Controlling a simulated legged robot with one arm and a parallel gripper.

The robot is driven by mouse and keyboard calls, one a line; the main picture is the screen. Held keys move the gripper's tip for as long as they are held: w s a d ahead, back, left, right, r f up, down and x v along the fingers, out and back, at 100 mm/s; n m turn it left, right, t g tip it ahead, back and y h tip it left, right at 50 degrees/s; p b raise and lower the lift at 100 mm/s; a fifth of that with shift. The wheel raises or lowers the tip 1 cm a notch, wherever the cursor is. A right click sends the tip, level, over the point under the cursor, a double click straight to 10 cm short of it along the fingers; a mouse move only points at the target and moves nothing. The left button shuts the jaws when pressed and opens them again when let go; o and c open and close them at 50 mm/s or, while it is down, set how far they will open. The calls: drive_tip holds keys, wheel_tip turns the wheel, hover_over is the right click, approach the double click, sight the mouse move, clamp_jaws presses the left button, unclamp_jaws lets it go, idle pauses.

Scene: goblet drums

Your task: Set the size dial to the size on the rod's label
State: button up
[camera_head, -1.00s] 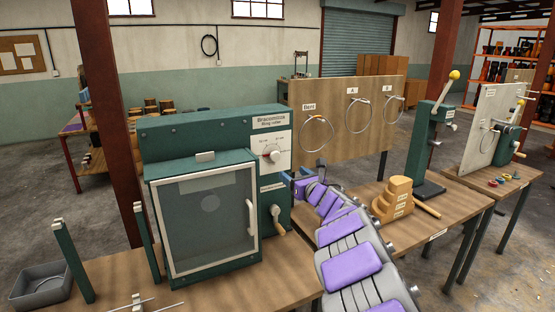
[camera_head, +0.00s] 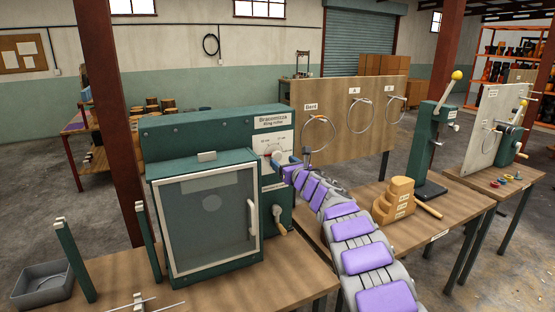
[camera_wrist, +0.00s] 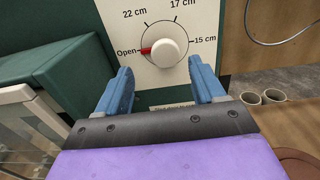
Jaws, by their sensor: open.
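The size dial (camera_wrist: 165,50) is a white knob with a red pointer on a white panel (camera_wrist: 195,22). Its marks read Open, 22 cm, 17 cm and 15 cm, and the red pointer points left at Open. My gripper (camera_wrist: 163,82) is open, its blue fingers apart below the knob on either side, with nothing between them. In the head view my gripper (camera_head: 287,167) is close to the dial panel of the green ring roller (camera_head: 215,126). Thin rods (camera_head: 138,304) lie at the table's front edge, and no label on them is readable.
The roller's glass door (camera_head: 208,222) is shut, with a crank handle (camera_head: 278,220) to its right. A board (camera_head: 335,110) with hung rings stands behind. A stepped wooden block (camera_head: 393,200) and a green press (camera_head: 430,150) stand to the right. A grey bin (camera_head: 42,284) is at the left.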

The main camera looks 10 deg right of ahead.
sight(278, 156)
drive_tip(key=shift+w+d+p, duration=0.2)
drive_tip(key=shift+w+d, duration=0.05)
drive_tip(key=shift+w, duration=0.35)
drive_tip(key=shift+w+d+p, duration=0.2)
drive_tip(key=shift+w, duration=0.4)
drive_tip(key=shift+w+a+r+p, duration=0.25)
drive_tip(key=shift+w+a+p, duration=0.4)
drive_tip(key=shift+p, duration=0.15)
drive_tip(key=shift+w+a+f+p, duration=0.15)
drive_tip(key=shift+w+a+p, duration=0.35)
drive_tip(key=shift+a+p, duration=0.15)
drive_tip(key=shift+w+d+f, duration=0.1)
drive_tip(key=shift+w+d, duration=0.05)
drive_tip(key=shift+d, duration=0.55)
drive_tip(key=shift+a, duration=0.4)
drive_tip(key=c, duration=0.6)
drive_tip(key=shift+d, duration=0.15)
drive_tip(key=c, duration=0.4)
